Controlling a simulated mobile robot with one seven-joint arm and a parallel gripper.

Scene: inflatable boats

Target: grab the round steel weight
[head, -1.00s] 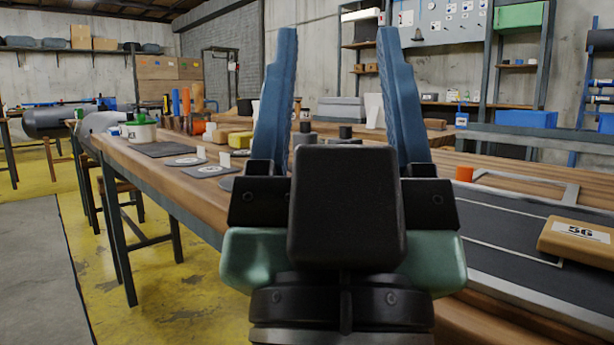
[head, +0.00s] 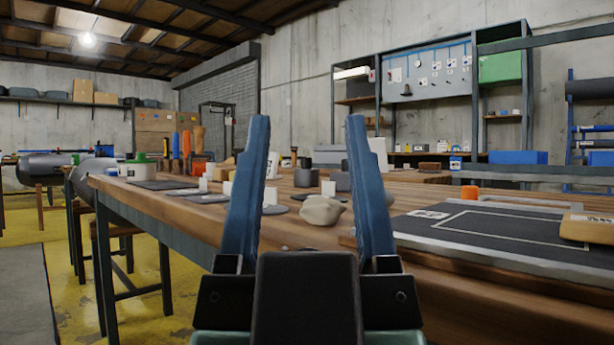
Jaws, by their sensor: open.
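My gripper (head: 306,122) is open, its two blue fingers upright and apart with nothing between them. It stands in front of the wooden workbench (head: 180,206). Beyond the fingers, several small grey pieces stand on the bench. One is a short dark grey round piece (head: 307,177), seen between the fingers, which may be the round steel weight. Another grey piece (head: 342,181) stands to its right, partly behind the right finger. I cannot tell for sure which is the weight. A pale rounded lump (head: 322,210) lies nearer, also seen between the fingers.
A dark framed board (head: 490,238) lies at right with a wooden block (head: 588,228) on it and an orange piece (head: 469,193) near its far edge. Flat dark discs and white cards are at left. A green-lidded tub (head: 138,167) stands at the far left end.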

